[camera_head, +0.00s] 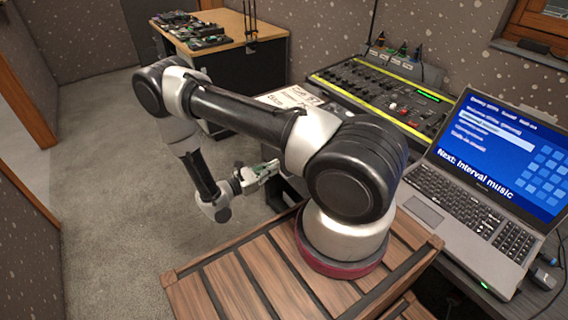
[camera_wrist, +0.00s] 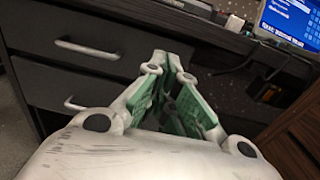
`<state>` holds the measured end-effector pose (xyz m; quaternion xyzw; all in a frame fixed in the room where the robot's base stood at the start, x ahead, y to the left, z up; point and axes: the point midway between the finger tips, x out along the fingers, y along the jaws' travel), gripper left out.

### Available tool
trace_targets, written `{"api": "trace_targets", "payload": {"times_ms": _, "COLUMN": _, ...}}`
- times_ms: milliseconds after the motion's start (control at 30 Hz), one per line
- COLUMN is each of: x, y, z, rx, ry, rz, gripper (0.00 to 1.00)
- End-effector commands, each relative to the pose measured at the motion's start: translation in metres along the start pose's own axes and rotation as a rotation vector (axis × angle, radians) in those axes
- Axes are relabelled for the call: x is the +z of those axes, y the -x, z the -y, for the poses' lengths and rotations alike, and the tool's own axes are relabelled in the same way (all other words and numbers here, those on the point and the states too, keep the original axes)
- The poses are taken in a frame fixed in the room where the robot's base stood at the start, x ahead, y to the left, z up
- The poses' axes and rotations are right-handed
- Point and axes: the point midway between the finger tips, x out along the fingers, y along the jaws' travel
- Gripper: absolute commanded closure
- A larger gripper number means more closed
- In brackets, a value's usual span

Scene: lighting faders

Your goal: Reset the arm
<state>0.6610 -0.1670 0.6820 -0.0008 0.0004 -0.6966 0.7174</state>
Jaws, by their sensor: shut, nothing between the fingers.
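My arm arches out from its base and bends down over the carpet, left of the desk in the head view. My gripper (camera_head: 272,168) points right, toward the desk front, and holds nothing. In the wrist view my gripper (camera_wrist: 172,88) shows its green-padded fingers brought together at the tips, in front of dark drawers (camera_wrist: 75,60) with light handles. The fingertips appear apart from the drawer fronts, though the exact gap cannot be told.
An open laptop (camera_head: 478,185) and a lighting console (camera_head: 385,100) with yellow edges stand on the desk at the right. A wooden table (camera_head: 225,55) with gear is at the back. Grey carpet (camera_head: 110,210) is clear at the left.

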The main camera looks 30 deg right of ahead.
Motion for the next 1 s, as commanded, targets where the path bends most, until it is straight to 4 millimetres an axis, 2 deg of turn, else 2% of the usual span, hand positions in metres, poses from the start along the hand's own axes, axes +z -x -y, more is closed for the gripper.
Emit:
{"api": "trace_targets", "payload": {"times_ms": 133, "x": 0.000, "y": 0.010, "z": 0.000, "rx": 0.001, "ry": 0.000, "rz": 0.000, "gripper": 1.00}}
{"api": "trace_targets", "payload": {"times_ms": 367, "x": -0.004, "y": 0.011, "z": 0.004, "rx": -0.015, "ry": 0.023, "rz": -0.019, "gripper": 1.00}}
{"api": "trace_targets", "payload": {"times_ms": 467, "x": -0.008, "y": 0.005, "z": 0.027, "rx": -0.089, "ry": 0.052, "rz": -0.039, "gripper": 1.00}}
{"api": "trace_targets", "payload": {"times_ms": 533, "x": -0.008, "y": -0.001, "z": 0.051, "rx": -0.160, "ry": 0.079, "rz": -0.049, "gripper": 1.00}}
{"api": "trace_targets", "payload": {"times_ms": 600, "x": 0.010, "y": 0.000, "z": 0.072, "rx": -0.266, "ry": 0.066, "rz": -0.086, "gripper": 1.00}}
{"api": "trace_targets", "payload": {"times_ms": 700, "x": 0.037, "y": 0.004, "z": 0.084, "rx": -0.377, "ry": 0.016, "rz": -0.146, "gripper": 1.00}}
{"api": "trace_targets", "payload": {"times_ms": 867, "x": 0.083, "y": 0.015, "z": 0.093, "rx": -0.534, "ry": -0.094, "rz": -0.260, "gripper": 1.00}}
{"api": "trace_targets", "payload": {"times_ms": 1000, "x": 0.131, "y": 0.025, "z": 0.100, "rx": -0.680, "ry": -0.228, "rz": -0.395, "gripper": 1.00}}
